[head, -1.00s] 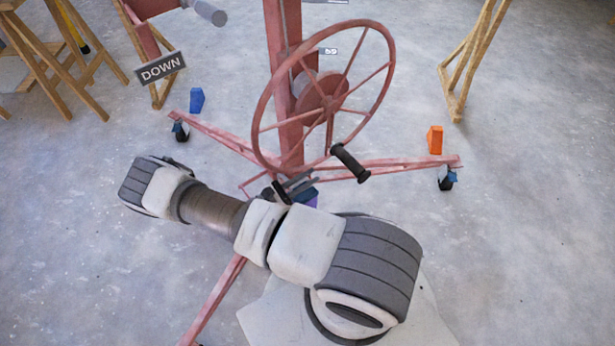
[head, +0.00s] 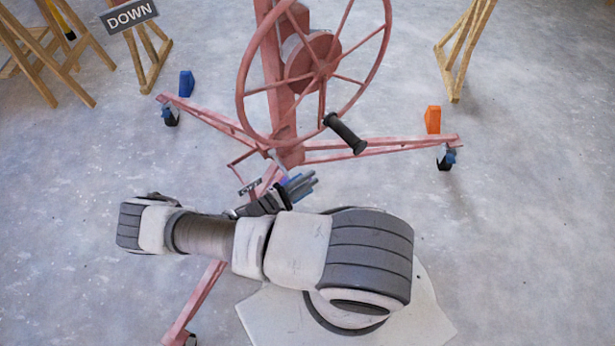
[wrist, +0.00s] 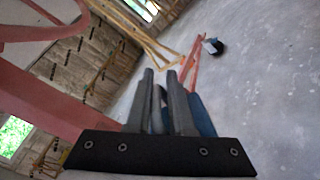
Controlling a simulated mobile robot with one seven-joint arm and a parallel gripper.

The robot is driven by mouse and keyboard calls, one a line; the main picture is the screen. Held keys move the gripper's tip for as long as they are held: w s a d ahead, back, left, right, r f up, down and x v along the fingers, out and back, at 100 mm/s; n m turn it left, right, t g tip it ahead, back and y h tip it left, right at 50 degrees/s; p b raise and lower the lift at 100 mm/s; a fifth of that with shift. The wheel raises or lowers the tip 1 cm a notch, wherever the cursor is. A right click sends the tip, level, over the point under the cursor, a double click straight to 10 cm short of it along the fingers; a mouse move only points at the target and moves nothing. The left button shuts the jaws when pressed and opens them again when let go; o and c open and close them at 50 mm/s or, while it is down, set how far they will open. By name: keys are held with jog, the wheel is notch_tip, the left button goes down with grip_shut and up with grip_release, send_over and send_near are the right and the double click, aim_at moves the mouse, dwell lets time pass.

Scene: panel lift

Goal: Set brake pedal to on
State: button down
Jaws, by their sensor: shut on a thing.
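My gripper (head: 308,184) is low in front of the mast foot, its grey fingers pointing right in the head view. In the wrist view the fingers (wrist: 160,88) are close together. A blue part (wrist: 203,118) shows against the right finger, and I take it as what they are shut on; the contact itself is hidden. It shows as a small blue-violet patch (head: 284,181) beside the fingers in the head view. A thin red bracket (head: 240,163) and a small label plate (head: 250,188), too small to read, are left of the gripper. I cannot make out the pedal's setting.
The red handwheel (head: 316,70) with its black handle (head: 345,133) stands above my gripper. Red legs on casters (head: 446,158) spread out, with a blue block (head: 187,83) and an orange block (head: 433,119) by them. Wooden trestles stand behind. Floor at right is clear.

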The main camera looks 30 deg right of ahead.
jog(key=shift+w+a+f+m+b, duration=0.15)
jog(key=shift+w+f+m+b, duration=0.15)
jog(key=shift+f+m, duration=0.2)
jog(key=shift+w+a+f+m+b, duration=0.15)
jog(key=shift+f+m+b, duration=0.2)
jog(key=shift+f, duration=0.25)
jog(key=c, duration=1)
grip_release()
jog(key=shift+o, duration=0.4)
jog(key=shift+d, duration=0.1)
jog(key=shift+s+d, duration=0.1)
jog(key=shift+s, duration=0.1)
jog(key=s+a+p, duration=0.1)
jog(key=a+p, duration=0.1)
jog(key=a, duration=1.5)
jog(key=shift+s+a, duration=0.25)
jog(key=shift+s, duration=0.05)
jog(key=shift+r, duration=0.1)
